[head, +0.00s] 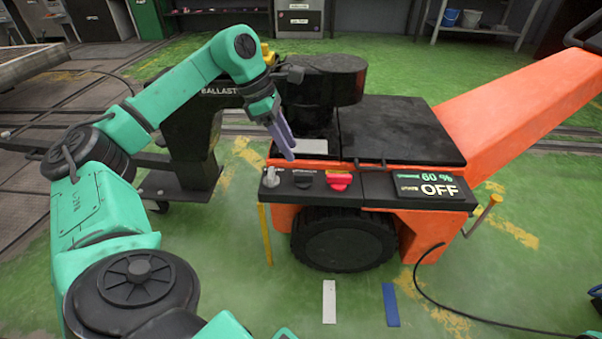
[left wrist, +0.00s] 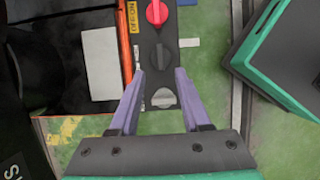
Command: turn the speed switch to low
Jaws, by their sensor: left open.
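A black control panel (head: 365,186) runs along the near edge of the orange machine. It carries a silver knob (head: 271,178) at the left end, a black knob (head: 304,180) and a red knob (head: 339,182). My left gripper (head: 288,155) is open and empty above the panel's left end, fingers pointing down. In the left wrist view, the silver knob (left wrist: 164,98) appears between the fingertips (left wrist: 159,97), with no visible contact. My right gripper is not in view.
A display (head: 432,187) reads about 60 % and OFF. A dark round housing (head: 322,78) stands behind my left gripper. A black wheel (head: 343,240) is under the panel. A white strip (head: 329,301) and a blue strip (head: 391,304) lie on the green floor.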

